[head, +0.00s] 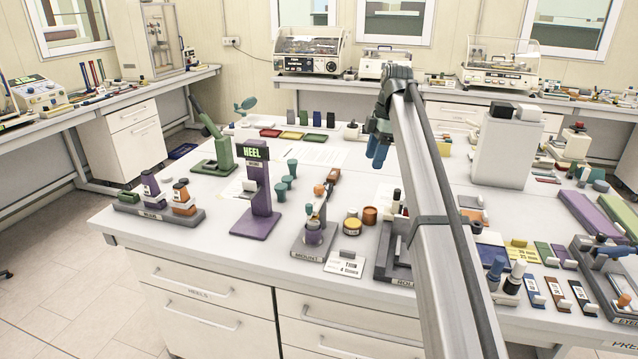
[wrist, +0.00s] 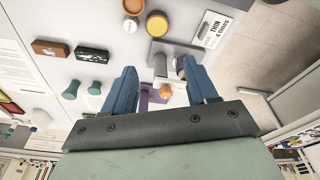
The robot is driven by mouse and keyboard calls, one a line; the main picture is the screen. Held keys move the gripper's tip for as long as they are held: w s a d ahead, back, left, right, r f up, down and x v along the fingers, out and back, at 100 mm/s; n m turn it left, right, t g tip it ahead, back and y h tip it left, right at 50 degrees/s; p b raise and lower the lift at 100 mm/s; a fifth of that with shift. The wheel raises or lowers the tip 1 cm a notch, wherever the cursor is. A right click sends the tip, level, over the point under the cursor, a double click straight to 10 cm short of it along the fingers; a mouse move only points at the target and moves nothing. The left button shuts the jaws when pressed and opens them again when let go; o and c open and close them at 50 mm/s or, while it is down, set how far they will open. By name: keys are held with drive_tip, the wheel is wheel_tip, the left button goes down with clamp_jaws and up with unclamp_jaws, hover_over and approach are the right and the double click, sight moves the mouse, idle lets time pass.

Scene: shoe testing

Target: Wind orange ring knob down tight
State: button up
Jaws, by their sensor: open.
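My gripper (head: 377,158) hangs above the table, behind and to the right of the fixture in the head view. In the wrist view my gripper (wrist: 157,68) is open, with nothing held. Whether the knob is tight cannot be seen.
A purple HEEL stand (head: 258,195) and teal cups (head: 281,190) stand left of the fixture.

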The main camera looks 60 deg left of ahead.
wheel_tip(320, 180, up, 5)
drive_tip(key=n+t+h, duration=0.1)
drive_tip(key=n+t, duration=0.1)
hover_over(319, 186)
wheel_tip(319, 186, down, 13)
drive_tip(key=shift+s+f, duration=0.1)
drive_tip(key=shift+f, duration=0.1)
drive_tip(key=c, duration=1.1)
